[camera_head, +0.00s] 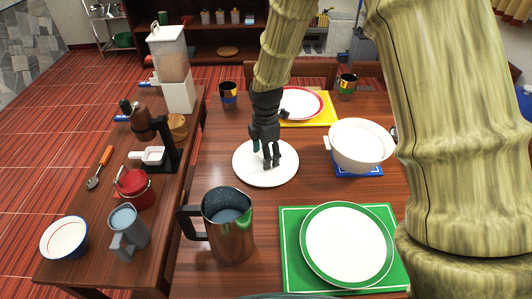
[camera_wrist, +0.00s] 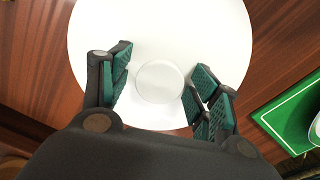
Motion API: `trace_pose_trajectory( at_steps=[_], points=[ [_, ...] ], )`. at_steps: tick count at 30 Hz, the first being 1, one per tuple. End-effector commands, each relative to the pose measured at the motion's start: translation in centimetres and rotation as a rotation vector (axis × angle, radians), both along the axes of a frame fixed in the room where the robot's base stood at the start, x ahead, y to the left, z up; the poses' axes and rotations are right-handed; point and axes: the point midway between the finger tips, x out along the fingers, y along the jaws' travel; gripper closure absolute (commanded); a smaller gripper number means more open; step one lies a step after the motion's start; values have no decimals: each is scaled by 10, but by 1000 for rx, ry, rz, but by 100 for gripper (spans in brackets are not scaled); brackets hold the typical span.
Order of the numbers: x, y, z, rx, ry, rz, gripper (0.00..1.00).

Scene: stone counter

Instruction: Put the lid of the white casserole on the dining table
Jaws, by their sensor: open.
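The white round lid (camera_head: 252,175) lies flat on the dining table (camera_head: 270,200), left of the white casserole (camera_head: 358,148). The casserole stands uncovered on a blue mat. My gripper (camera_head: 270,162) points down over the lid and is open. In the wrist view, the lid (camera_wrist: 160,30) fills the upper middle, with a round knob (camera_wrist: 160,82) at its centre. The teal fingers of my gripper (camera_wrist: 160,80) are on either side of the knob, with gaps on both sides. I cannot tell how high the fingertips are above the lid.
A steel pitcher (camera_head: 229,225) stands in front of the lid. A green-rimmed plate (camera_head: 347,245) lies on a green mat at front right. A red-rimmed plate (camera_head: 300,102) and two cups are behind. A narrower table (camera_head: 90,250) with kitchenware is at left.

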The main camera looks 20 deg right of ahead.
Motion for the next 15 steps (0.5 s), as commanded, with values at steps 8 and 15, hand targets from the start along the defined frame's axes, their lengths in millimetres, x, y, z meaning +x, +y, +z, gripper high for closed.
trace_pose_trajectory(
  at_steps=[8, 15],
  points=[
    [1, 0, 13, 0, -3, 0, 38],
    [1, 0, 51, 1, -4, 0, 38]
  ],
)
